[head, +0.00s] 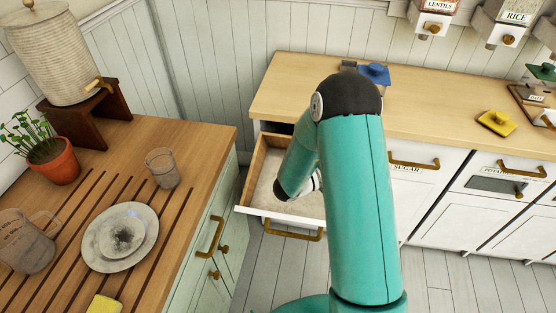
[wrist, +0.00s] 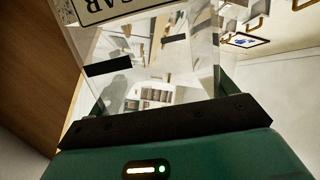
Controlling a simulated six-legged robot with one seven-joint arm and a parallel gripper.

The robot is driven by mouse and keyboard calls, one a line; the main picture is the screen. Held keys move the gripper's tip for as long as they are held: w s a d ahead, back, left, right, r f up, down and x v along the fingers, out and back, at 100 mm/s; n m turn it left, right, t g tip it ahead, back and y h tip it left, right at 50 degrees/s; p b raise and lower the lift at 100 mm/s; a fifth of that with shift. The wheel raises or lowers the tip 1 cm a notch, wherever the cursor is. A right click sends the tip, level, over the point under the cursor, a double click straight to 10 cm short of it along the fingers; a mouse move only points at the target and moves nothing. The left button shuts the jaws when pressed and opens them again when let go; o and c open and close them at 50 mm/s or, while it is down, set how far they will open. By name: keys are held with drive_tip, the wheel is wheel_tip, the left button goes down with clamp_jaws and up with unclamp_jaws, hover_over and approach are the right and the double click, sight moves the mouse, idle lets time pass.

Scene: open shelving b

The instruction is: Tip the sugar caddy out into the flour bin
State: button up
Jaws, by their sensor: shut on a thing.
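The clear sugar caddy (wrist: 150,62) fills the upper middle of the wrist view, its label (wrist: 102,8) upside down and cut off by the frame's top. My gripper (wrist: 160,112) is shut on it, with green finger parts at both sides. I see no sugar through the clear wall. In the head view my teal arm hides the caddy and the jaws. The arm reaches down over an open wooden drawer (head: 257,168) with pale, powdery-looking contents, apparently the flour bin; I cannot read a label on it. The caddy's tilt over the drawer cannot be told.
The left counter (head: 215,135) holds a glass (head: 161,168), plates (head: 143,225), a jug (head: 25,240) and a potted plant (head: 52,160). The back counter holds a blue-lidded item (head: 374,73) and a yellow-lidded one (head: 497,122). Closed SUGAR and potato drawers (head: 488,185) stand to the right.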

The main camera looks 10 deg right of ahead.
drive_tip(key=shift+o, duration=0.2)
drive_tip(key=shift+w+a, duration=0.5)
drive_tip(key=shift+a, duration=0.15)
drive_tip(key=shift+w+a, duration=0.45)
drive_tip(key=shift+a, duration=0.2)
drive_tip(key=w+a, duration=0.7)
drive_tip(key=a, duration=0.3)
drive_tip(key=shift+w+a, duration=0.15)
idle(0.4)
idle(0.4)
drive_tip(key=shift+w+m, duration=0.1)
drive_tip(key=shift+m, duration=0.5)
drive_tip(key=shift+s+m, duration=0.2)
drive_tip(key=shift+m, duration=0.2)
drive_tip(key=shift+s+r+m, duration=0.1)
drive_tip(key=shift+s+m, duration=0.05)
drive_tip(key=shift+m, duration=0.25)
